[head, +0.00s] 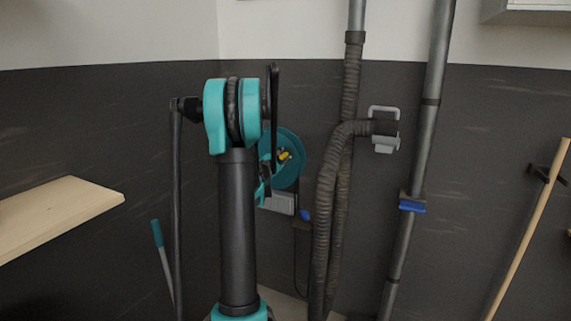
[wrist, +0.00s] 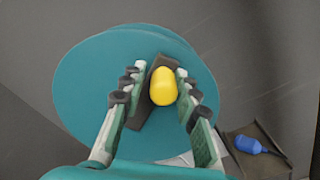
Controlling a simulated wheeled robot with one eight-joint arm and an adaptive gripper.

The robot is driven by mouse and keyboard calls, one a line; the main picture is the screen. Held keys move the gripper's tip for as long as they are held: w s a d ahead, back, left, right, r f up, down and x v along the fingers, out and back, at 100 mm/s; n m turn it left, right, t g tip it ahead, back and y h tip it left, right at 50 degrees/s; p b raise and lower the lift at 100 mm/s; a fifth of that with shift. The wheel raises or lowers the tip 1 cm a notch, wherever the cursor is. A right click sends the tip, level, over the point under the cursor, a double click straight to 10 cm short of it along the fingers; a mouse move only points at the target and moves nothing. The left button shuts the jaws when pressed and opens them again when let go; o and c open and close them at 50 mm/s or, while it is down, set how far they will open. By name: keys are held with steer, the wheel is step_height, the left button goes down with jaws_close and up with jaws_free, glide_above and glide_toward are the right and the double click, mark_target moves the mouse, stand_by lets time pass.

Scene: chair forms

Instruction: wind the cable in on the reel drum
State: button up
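The teal reel drum (head: 290,172) hangs on the dark wall in the head view, partly hidden behind my arm. Its round face fills much of the wrist view (wrist: 85,85). A yellow crank knob (wrist: 163,86) sits on a dark crank arm (wrist: 150,112); the knob also shows in the head view (head: 285,155). My gripper (wrist: 161,72) is open, one finger on each side of the knob. A narrow gap shows on the left; contact on the right is unclear. A blue plug (wrist: 248,145) lies lower right, and the head view shows it below the reel (head: 305,215).
Ribbed hoses (head: 328,200) and a grey pipe (head: 418,140) run down the wall right of the reel. A wooden shelf (head: 60,210) juts out at left. A wooden pole (head: 530,225) leans at far right.

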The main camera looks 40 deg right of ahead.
steer(key=shift+w+r, duration=0.1)
steer(key=shift+r, duration=0.15)
steer(key=shift+w+a+r, duration=0.35)
steer(key=shift+w+r, duration=0.4)
steer(key=shift+r, duration=0.05)
steer(key=shift+w+a+r, duration=0.35)
steer(key=shift+w+r, duration=0.4)
steer(key=shift+w, duration=0.1)
steer(key=shift+w+a+r, duration=0.25)
steer(key=shift+w+a, duration=0.05)
steer(key=shift+w, duration=0.35)
steer(key=shift+w+a+r, duration=0.2)
steer(key=shift+w+a, duration=0.1)
steer(key=shift+w, duration=0.35)
steer(key=shift+w+a+r, duration=0.25)
steer(key=shift+w+a, duration=0.05)
steer(key=shift+w, duration=0.35)
steer(key=shift+w, duration=0.1)
steer(key=w, duration=0.1)
steer(key=w+a, duration=0.1)
steer(key=w, duration=0.2)
steer(key=shift+a+f, duration=0.4)
